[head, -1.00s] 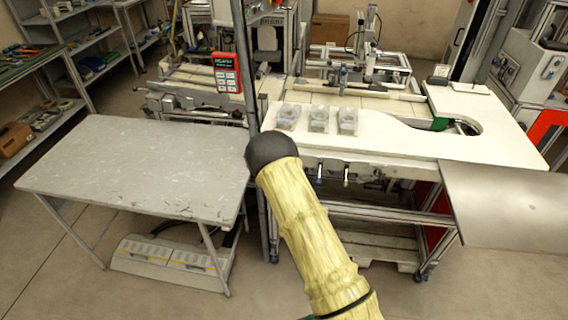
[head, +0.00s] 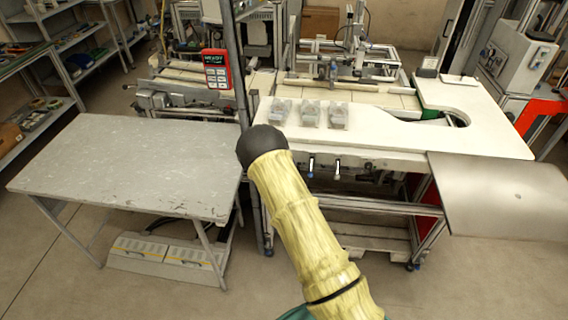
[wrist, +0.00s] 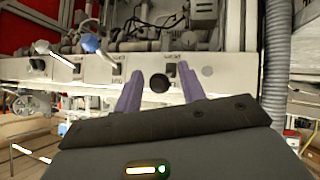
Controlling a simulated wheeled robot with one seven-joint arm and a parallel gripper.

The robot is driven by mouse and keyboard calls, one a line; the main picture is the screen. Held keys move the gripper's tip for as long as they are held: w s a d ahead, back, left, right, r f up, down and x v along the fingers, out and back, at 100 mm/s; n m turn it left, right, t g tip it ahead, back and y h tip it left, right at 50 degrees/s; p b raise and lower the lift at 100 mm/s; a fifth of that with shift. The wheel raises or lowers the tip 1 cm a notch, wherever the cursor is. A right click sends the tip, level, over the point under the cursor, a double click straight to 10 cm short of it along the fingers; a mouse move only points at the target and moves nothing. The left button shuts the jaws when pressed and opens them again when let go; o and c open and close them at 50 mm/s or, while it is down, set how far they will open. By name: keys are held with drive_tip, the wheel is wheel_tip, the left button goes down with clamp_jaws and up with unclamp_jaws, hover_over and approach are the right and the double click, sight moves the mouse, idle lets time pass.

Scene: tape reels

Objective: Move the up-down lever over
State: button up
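In the wrist view, my gripper (wrist: 160,68) is open, its two purple fingers spread apart. A round black knob (wrist: 160,83) shows between the fingers, nearer the camera than the white panel (wrist: 215,70); I see no finger touching it. Small labels beside it on the panel appear upside down and are too blurred to read surely. To the left are a lever with a blue knob (wrist: 90,44) and one with a pale knob (wrist: 42,47). In the head view, two levers (head: 311,166) hang under the white tabletop's front edge; my gripper is hidden there behind my arm.
The white worktop (head: 400,135) carries several clear small containers (head: 310,114). A grey table (head: 120,165) stands to the left and a metal sheet (head: 500,195) juts out at right. A grey corrugated hose (wrist: 277,60) runs close to my gripper's right side.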

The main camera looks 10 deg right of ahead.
drive_tip(key=b+v, duration=0.2)
drive_tip(key=v, duration=1.5)
drive_tip(key=shift+s, duration=0.2)
drive_tip(key=shift+r, duration=0.2)
drive_tip(key=s+d+r+n+g+y, duration=0.1)
drive_tip(key=s+d+r+n+y, duration=0.1)
drive_tip(key=s+r+y, duration=0.65)
drive_tip(key=s+d+g+h, duration=0.1)
drive_tip(key=s+d+g, duration=0.1)
drive_tip(key=s, duration=0.8)
drive_tip(key=s+d+n+g+h, duration=0.1)
drive_tip(key=s+d, duration=0.3)
drive_tip(key=s, duration=0.6)
drive_tip(key=shift+d+f+n+g, duration=0.2)
drive_tip(key=shift+f+n+g, duration=0.15)
drive_tip(key=shift+g, duration=0.55)
